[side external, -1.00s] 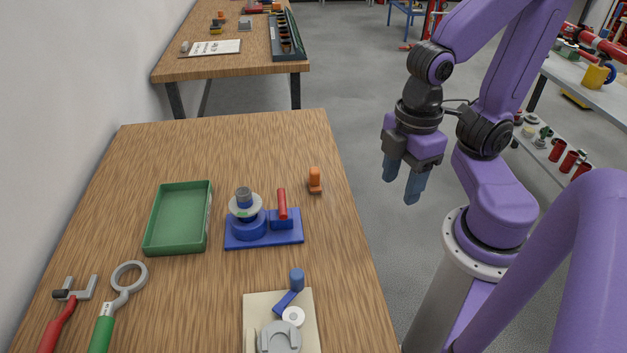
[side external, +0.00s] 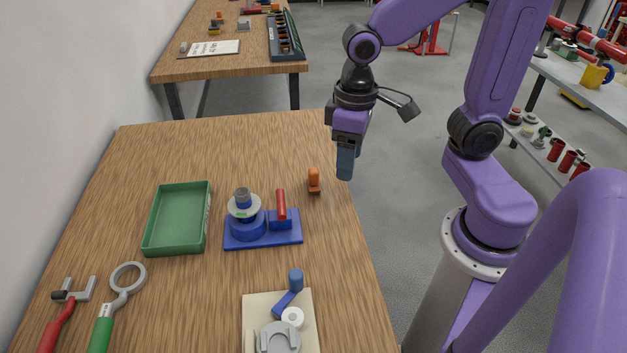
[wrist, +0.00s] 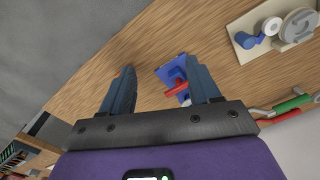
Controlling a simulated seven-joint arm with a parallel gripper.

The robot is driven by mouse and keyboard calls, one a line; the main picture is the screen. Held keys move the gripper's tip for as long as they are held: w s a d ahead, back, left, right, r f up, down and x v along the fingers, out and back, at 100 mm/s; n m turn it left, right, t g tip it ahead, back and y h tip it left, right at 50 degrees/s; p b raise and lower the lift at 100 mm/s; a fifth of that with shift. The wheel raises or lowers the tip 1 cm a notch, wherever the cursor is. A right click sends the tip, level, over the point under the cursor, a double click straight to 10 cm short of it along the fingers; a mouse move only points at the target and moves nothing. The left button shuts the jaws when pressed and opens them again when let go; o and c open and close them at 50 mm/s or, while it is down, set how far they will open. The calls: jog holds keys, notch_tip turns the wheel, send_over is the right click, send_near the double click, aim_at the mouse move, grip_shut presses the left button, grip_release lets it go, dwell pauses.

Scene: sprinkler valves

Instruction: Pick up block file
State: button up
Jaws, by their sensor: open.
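A small orange block-like piece (side external: 314,180), which may be the block file, stands upright on the wooden table near its right edge. My gripper (side external: 345,166) is in the air by the table's right edge, to the right of the orange piece and apart from it. In the wrist view my gripper (wrist: 162,84) has its two fingers spread apart with nothing held between them. There the orange piece is mostly hidden by the left finger.
A blue fixture (side external: 262,236) with a red handle and round valve part stands left of my gripper. A green tray (side external: 148,243) is further left. A beige board (side external: 307,340) with parts and hand tools lie nearer the camera. The table's far end is clear.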

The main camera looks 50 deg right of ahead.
jog(key=w+d+m, duration=0.3)
jog(key=w+m, duration=0.3)
jog(key=w, duration=0.2)
jog(key=m, duration=0.7)
send_over(313, 170)
jog(key=f, duration=0.1)
notch_tip(313, 170, down, 17)
jog(key=shift+d+f, duration=0.1)
grip_shut()
